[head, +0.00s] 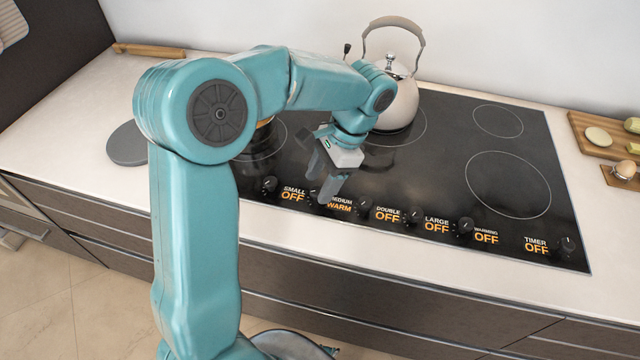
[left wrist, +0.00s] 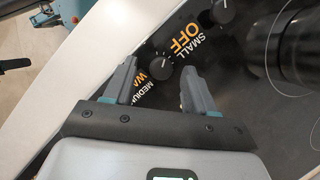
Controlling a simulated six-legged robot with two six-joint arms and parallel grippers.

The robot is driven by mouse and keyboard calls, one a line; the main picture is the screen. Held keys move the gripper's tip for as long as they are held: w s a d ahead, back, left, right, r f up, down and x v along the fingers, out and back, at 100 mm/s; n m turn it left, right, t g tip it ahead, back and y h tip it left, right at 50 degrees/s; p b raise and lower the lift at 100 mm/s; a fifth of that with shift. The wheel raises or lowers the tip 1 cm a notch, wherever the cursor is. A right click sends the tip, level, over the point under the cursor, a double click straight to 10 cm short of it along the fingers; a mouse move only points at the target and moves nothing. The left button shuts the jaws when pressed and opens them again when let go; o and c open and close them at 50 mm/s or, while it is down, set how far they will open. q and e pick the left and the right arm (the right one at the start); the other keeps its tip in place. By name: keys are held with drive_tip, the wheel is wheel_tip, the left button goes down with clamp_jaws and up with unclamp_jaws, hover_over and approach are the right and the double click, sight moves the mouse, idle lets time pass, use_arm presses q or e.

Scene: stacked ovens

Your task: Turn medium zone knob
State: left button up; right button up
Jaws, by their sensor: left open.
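The medium zone knob (left wrist: 160,65) is a small black dial between the SMALL and MEDIUM labels on the cooktop's front strip. The orange readout under MEDIUM (head: 340,204) says WARM, while the other zones say OFF. My left gripper (head: 322,188) points down at this knob. In the left wrist view its two fingers are apart, with the knob showing between and just beyond their tips. I cannot tell whether either finger touches it. In the head view the fingers partly hide the knob. My right gripper is not in view.
The small zone knob (head: 269,185) and double zone knob (head: 364,203) stand close on either side. A kettle (head: 398,100) stands on the back of the black cooktop (head: 440,150). A cutting board (head: 597,140) with food lies at right. The cooktop's right half is clear.

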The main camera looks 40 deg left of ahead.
use_arm(q)
drive_tip(key=shift+w+a+f, duration=0.1)
drive_tip(key=shift+a+f, duration=0.05)
drive_tip(key=shift+f, duration=0.65)
drive_tip(key=shift+s+r, duration=0.1)
drive_tip(key=shift+s, duration=0.15)
drive_tip(key=shift+w, duration=0.15)
clamp_jaws()
drive_tip(key=n+h+p, duration=0.1)
drive_tip(key=n, duration=0.1)
drive_tip(key=shift+a+n, duration=0.1)
drive_tip(key=shift+n, duration=0.3)
drive_tip(key=shift+a+n+h+p, duration=0.1)
drive_tip(key=shift+n+h+p, duration=0.5)
drive_tip(key=shift+n, duration=0.9)
drive_tip(key=shift+w, duration=0.1)
